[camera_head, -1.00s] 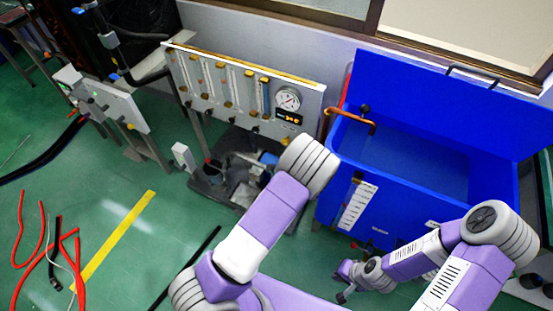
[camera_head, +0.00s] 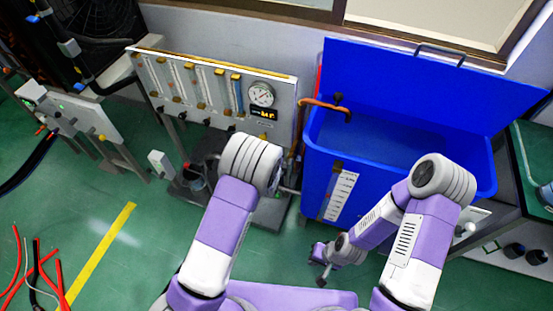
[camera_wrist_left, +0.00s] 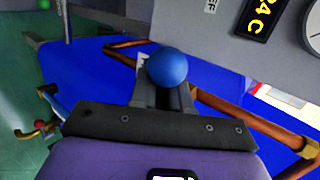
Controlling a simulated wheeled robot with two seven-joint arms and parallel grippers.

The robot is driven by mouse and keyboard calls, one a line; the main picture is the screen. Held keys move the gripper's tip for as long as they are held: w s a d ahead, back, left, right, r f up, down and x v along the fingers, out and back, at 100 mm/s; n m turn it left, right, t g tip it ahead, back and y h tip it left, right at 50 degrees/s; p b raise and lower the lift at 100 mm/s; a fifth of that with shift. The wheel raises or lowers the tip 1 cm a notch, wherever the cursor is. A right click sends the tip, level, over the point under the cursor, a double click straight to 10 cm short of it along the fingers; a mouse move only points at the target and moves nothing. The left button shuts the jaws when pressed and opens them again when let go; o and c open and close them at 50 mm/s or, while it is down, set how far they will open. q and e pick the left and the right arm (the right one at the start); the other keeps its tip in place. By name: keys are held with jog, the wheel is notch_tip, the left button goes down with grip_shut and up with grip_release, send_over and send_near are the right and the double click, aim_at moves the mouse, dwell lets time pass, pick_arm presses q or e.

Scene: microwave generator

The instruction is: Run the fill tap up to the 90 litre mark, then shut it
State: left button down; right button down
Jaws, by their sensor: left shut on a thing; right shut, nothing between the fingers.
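The blue tank (camera_head: 315,170) stands at centre right with its lid raised. A white strip scale (camera_head: 342,195) is on its front; its marks are too small to read. In the head view my left wrist hides that gripper. My right gripper (camera_head: 322,268) is shut and empty, low in front of the tank. The water level is unclear.
A panel of flow tubes with a round gauge (camera_head: 261,93) stands left of the tank. A smaller white panel (camera_head: 75,110) is at far left. Red and black hoses (camera_head: 35,270) lie on the green floor. A yellow floor line (camera_head: 100,255) crosses open floor.

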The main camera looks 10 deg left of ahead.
pick_arm(q)
jog(key=c, duration=1.2)
grip_release()
jog(key=shift+w+a, duration=0.15)
jog(key=shift+a, duration=0.35)
jog(key=p+v, duration=0.1)
jog(key=v, duration=0.2)
jog(key=p+v, duration=0.1)
jog(key=v, duration=0.3)
jog(key=shift+s+d+r, duration=0.15)
jog(key=shift+s+d, duration=0.05)
jog(key=shift+s, duration=0.05)
jog(key=s+a+f+n+g, duration=0.5)
jog(key=s+f+n+g, duration=0.1)
jog(key=s+f+n, duration=0.55)
jog(key=s+n+g+h, duration=0.1)
jog(key=s+n, duration=0.2)
jog(key=s, duration=0.1)
jog(key=s+d+n+g+h, duration=0.1)
jog(key=s+n+g, duration=0.1)
jog(key=s+n, duration=0.2)
jog(key=s+d+f+n+g+h, duration=0.1)
jog(key=s+n, duration=0.3)
jog(key=s, duration=0.2)
jog(key=shift+s+g, duration=0.15)
jog(key=shift+g, duration=0.25)
